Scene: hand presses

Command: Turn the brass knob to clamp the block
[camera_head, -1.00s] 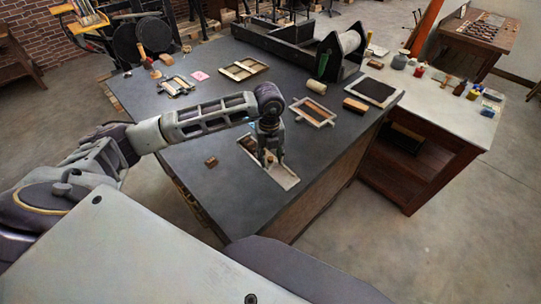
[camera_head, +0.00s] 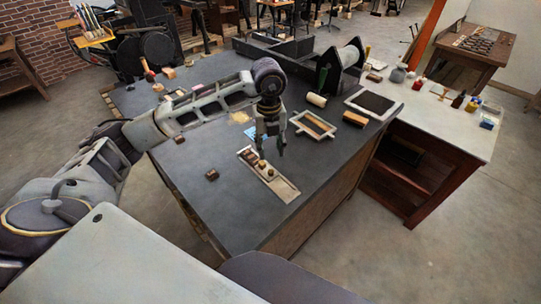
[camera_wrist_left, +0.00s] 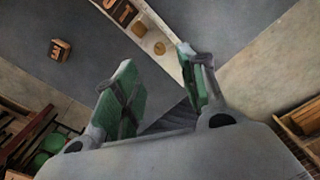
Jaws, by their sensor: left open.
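A long shallow pale tray (camera_head: 287,193) lies on the dark table, and its edge shows in the left wrist view (camera_wrist_left: 171,68). In it are dark lettered blocks (camera_wrist_left: 121,12), a small tan block (camera_wrist_left: 139,28) and a small rounded brass-coloured piece, apparently the knob (camera_wrist_left: 159,48); the knob also shows in the head view (camera_head: 270,173). My left gripper (camera_head: 270,150) is open and empty, pointing down above the tray. In the left wrist view its two green-padded fingers (camera_wrist_left: 160,78) stand apart, the knob just beyond them. My right gripper is out of view.
A loose wooden letter block (camera_head: 212,175) lies on the table left of the tray. A framed panel (camera_head: 314,124), a wooden block (camera_head: 355,119) and a pale roller (camera_head: 316,100) lie behind it. The table's front-left area is clear.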

